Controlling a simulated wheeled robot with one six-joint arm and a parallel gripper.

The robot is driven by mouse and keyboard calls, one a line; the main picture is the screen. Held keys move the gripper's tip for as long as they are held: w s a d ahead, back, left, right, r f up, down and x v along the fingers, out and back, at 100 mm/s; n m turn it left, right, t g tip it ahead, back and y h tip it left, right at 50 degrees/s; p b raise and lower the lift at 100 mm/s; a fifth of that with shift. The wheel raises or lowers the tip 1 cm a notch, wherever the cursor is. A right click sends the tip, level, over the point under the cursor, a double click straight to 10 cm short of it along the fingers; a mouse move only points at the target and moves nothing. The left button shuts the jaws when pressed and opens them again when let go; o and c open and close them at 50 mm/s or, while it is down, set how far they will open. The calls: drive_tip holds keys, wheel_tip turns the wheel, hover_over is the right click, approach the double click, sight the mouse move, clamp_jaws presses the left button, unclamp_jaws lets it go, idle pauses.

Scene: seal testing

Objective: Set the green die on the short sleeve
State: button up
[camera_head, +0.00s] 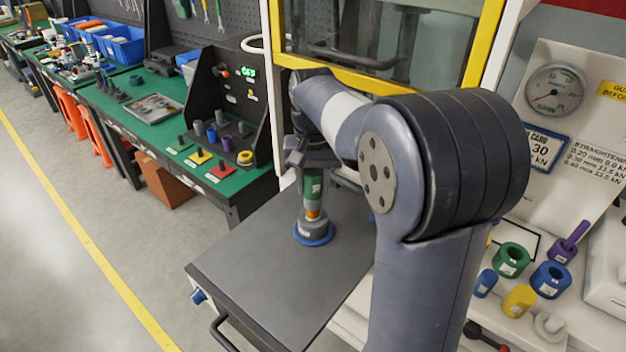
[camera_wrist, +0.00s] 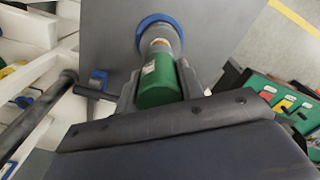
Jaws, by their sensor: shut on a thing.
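My gripper (camera_head: 312,168) is shut on the green die (camera_head: 313,186), a green cylinder with a pale label. The die is upright above the grey plate (camera_head: 250,280). Below it are a small orange piece (camera_head: 313,213) and a grey round piece (camera_head: 313,227), which may be the short sleeve, standing at a blue ring (camera_head: 316,240). In the wrist view the green die (camera_wrist: 158,88) is between my fingers, in line with the grey piece and the blue ring (camera_wrist: 146,27). I cannot tell whether the die touches what is under it.
The yellow-framed window (camera_head: 385,80) stands behind my arm. On the right are a green ring (camera_head: 511,260), a blue ring (camera_head: 551,279), a yellow cylinder (camera_head: 519,301) and a purple part (camera_head: 569,243). The green bench (camera_head: 130,105) on the left holds several parts. The plate's front is clear.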

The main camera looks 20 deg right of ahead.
drive_tip(key=o, duration=0.9)
drive_tip(key=o, duration=0.5)
drive_tip(key=shift+o, duration=0.2)
wheel_tip(320, 180, up, 8)
drive_tip(key=p, duration=0.7)
drive_tip(key=shift+f+p, duration=0.15)
drive_tip(key=shift+p, duration=0.25)
drive_tip(key=shift+f, duration=0.15)
